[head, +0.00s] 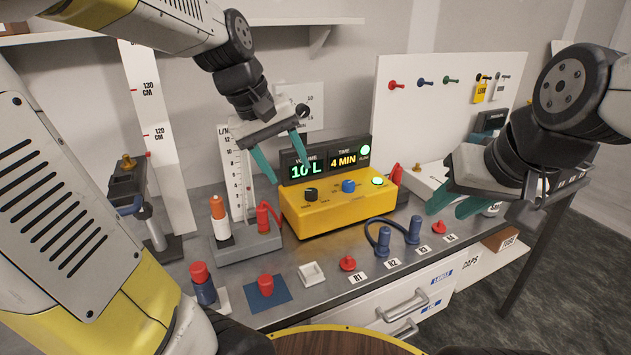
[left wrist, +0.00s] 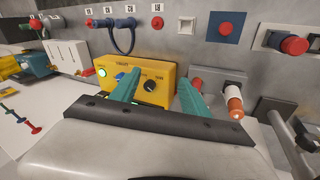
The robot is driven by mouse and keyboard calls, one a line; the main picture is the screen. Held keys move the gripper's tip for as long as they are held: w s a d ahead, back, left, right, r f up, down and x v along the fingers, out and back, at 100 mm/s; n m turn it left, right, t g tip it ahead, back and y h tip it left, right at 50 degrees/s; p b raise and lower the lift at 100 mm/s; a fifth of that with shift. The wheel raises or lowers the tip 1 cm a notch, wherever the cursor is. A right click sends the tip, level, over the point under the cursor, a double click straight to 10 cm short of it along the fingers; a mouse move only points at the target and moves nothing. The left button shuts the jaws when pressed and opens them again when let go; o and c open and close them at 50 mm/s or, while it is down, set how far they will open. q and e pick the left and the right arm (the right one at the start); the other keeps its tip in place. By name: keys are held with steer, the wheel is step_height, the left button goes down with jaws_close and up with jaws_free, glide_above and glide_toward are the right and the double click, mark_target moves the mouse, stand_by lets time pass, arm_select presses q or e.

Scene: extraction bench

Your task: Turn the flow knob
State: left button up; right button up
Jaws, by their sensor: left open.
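A yellow control box (head: 335,212) stands on the bench with a black knob (head: 311,194), a blue knob (head: 348,186) and a lit green button (head: 378,181) on its sloped top. Another black knob (head: 302,111) sits on a white scale plate behind my left gripper. The knob labels are too small to tell which one is the flow knob. My left gripper (head: 288,164) is open and empty, above and apart from the box. In the left wrist view, the box's black knob (left wrist: 150,86) shows between its fingers. My right gripper (head: 447,210) is empty with fingers apart, right of the box.
A lit display (head: 326,160) stands behind the box. A scale column (head: 238,180) and a red-orange bottle (head: 219,215) are left of it. A blue hose loop (head: 383,236), red plugs (head: 347,263) and a white square holder (head: 311,274) lie in front.

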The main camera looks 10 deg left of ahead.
mark_target(311, 190)
arm_select(q)
steer(key=w+f+n+g+y, duration=0.1)
steer(key=w+f+n, duration=0.1)
steer(key=w, duration=0.2)
steer(key=w+d+f+n+g+y, duration=0.1)
steer(key=w+f+n, duration=0.1)
steer(key=w, duration=0.3)
steer(key=w+d+f+n+g+y, duration=0.1)
steer(key=w+f+n, duration=0.1)
steer(key=w, duration=0.3)
steer(key=shift+f, duration=0.2)
steer(key=shift+w+d+f+n, duration=0.2)
steer(key=shift+w+n, duration=0.2)
steer(key=shift+w, duration=0.1)
step_height(311, 190, down, 8)
steer(key=shift+r, duration=0.15)
jaws_close()
